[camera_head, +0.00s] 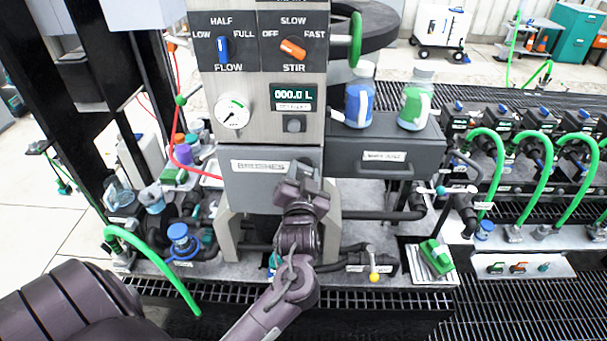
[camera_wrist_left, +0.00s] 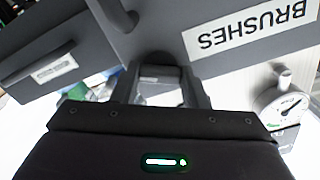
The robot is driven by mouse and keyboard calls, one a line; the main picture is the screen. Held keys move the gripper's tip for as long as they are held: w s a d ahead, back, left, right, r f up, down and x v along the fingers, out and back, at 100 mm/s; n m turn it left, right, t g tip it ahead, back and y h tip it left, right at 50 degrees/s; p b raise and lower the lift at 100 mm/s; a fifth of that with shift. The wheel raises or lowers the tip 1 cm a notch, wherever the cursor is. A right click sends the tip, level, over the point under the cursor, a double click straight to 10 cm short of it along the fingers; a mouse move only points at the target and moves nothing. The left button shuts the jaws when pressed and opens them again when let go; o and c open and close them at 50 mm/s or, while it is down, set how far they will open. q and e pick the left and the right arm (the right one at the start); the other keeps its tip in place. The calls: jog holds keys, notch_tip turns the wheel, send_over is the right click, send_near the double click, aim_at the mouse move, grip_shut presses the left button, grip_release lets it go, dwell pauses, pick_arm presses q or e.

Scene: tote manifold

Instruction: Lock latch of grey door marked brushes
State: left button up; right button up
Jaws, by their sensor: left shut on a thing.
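The grey door (camera_head: 262,188) labelled BRUSHES is on the front of the central panel, below the gauge, and looks closed. The door (camera_wrist_left: 225,60) fills the upper right of the left wrist view, with its label upside down. My left gripper (camera_head: 302,183) is at the door's right edge in the head view and covers that part. In the left wrist view the gripper (camera_wrist_left: 158,80) is shut on a small dark grey part, apparently the latch (camera_wrist_left: 157,60). Its exact position is mostly hidden by the fingers. A grey handle (camera_wrist_left: 116,14) shows beside it. My right gripper is out of view.
A grey drawer (camera_head: 385,143) with a bar handle is right of the door, with blue (camera_head: 360,100) and green (camera_head: 415,105) containers on top. The gauge (camera_head: 232,110) and switches are above. Green hoses (camera_head: 150,258) arch at the left.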

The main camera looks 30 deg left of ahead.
pick_arm(q)
jog(key=n+b, duration=0.1)
jog(key=n, duration=0.4)
jog(key=shift+n+b, duration=0.3)
dwell(0.4)
jog(key=o, duration=1)
jog(key=shift+s+d+f, duration=0.15)
jog(key=shift+s+d, duration=0.1)
jog(key=shift+s, duration=0.1)
jog(key=b+v, duration=0.2)
jog(key=v, duration=0.5)
